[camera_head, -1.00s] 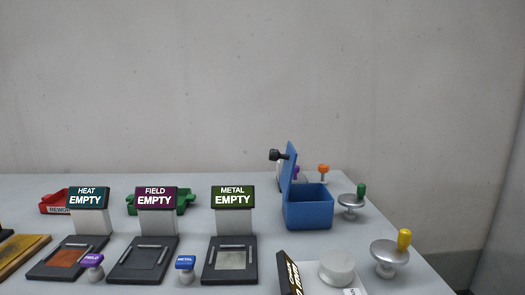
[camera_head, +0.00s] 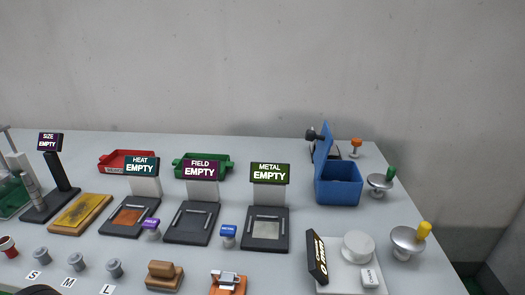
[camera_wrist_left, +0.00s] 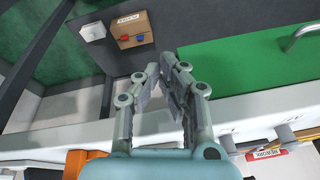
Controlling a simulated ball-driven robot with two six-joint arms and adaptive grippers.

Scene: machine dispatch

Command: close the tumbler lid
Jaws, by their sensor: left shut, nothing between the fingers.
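The blue box (camera_head: 338,188), which looks like the tumbler, stands at the right back of the table in the head view. Its blue lid (camera_head: 323,143) is open and stands nearly upright at the box's left side. A black knob (camera_head: 312,134) sticks out from the lid to the left. My left gripper (camera_wrist_left: 165,68) shows in the left wrist view, its fingertips together and empty. It is over a different area, away from the blue box. Neither gripper can be made out in the head view.
Green-knobbed (camera_head: 381,183) and yellow-knobbed (camera_head: 409,240) silver pieces stand right of the box. The METAL station (camera_head: 265,229) is to its left and a white scale-like device (camera_head: 346,262) in front. In the wrist view, a green surface (camera_wrist_left: 235,70) and a wooden box (camera_wrist_left: 132,28) lie beyond the fingers.

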